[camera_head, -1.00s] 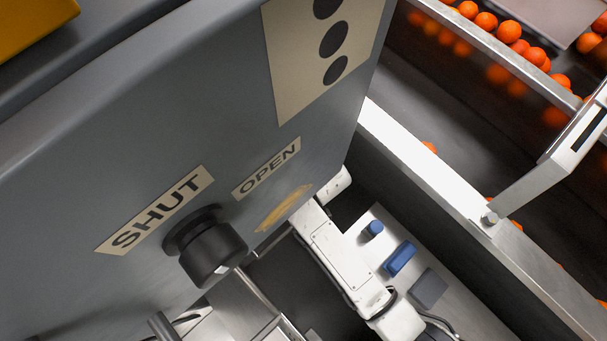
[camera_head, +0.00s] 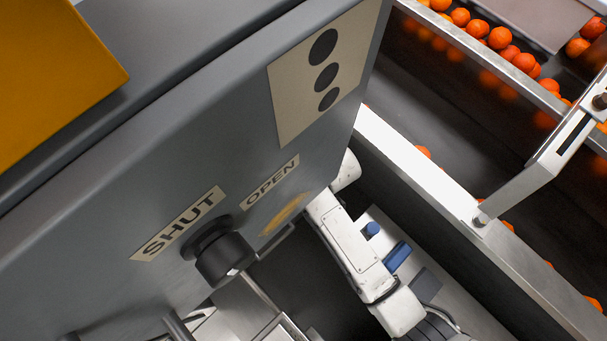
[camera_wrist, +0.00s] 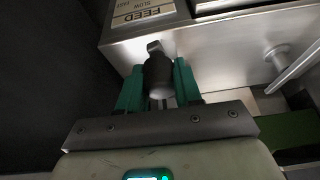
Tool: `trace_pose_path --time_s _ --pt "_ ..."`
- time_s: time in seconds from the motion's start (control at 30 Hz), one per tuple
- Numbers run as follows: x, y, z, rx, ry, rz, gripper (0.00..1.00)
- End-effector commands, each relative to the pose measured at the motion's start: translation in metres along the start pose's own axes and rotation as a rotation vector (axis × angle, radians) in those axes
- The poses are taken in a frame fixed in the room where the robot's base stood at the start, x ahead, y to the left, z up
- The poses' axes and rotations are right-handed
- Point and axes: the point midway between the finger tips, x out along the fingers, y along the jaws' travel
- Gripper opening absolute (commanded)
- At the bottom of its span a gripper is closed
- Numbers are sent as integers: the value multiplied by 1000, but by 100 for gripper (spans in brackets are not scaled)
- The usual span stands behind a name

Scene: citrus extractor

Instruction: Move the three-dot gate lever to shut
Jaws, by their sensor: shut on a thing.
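A grey panel (camera_head: 120,190) carries a cream plate with three black dots (camera_head: 318,72), a SHUT label (camera_head: 178,223) and, right of it, an OPEN label (camera_head: 270,182). A black round knob (camera_head: 222,258) sticks out just below the labels, nearer SHUT. In the wrist view, my gripper (camera_wrist: 160,78) has teal fingers on both sides of an upright black grip (camera_wrist: 157,75) with a metal end, and is shut on it. The gripper does not show in the head view.
A FEED plate marked SLOW and FAST (camera_wrist: 143,10) sits on a metal housing behind the grip. A metal peg (camera_wrist: 277,55) stands at right. In the head view, a steel rail (camera_head: 430,180) and a conveyor with oranges (camera_head: 500,38) lie to the right; a yellow block (camera_head: 55,75) is upper left.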

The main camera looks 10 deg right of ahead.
Motion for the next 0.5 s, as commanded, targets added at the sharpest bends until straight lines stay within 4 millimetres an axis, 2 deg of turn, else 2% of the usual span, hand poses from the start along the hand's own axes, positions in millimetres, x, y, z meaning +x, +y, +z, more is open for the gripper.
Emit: trace_pose_path --time_s 0.2,0.5 --pt "0 21 -6 -160 -5 -67 0" --pt "7 40 -15 -359 -5 -150 0"
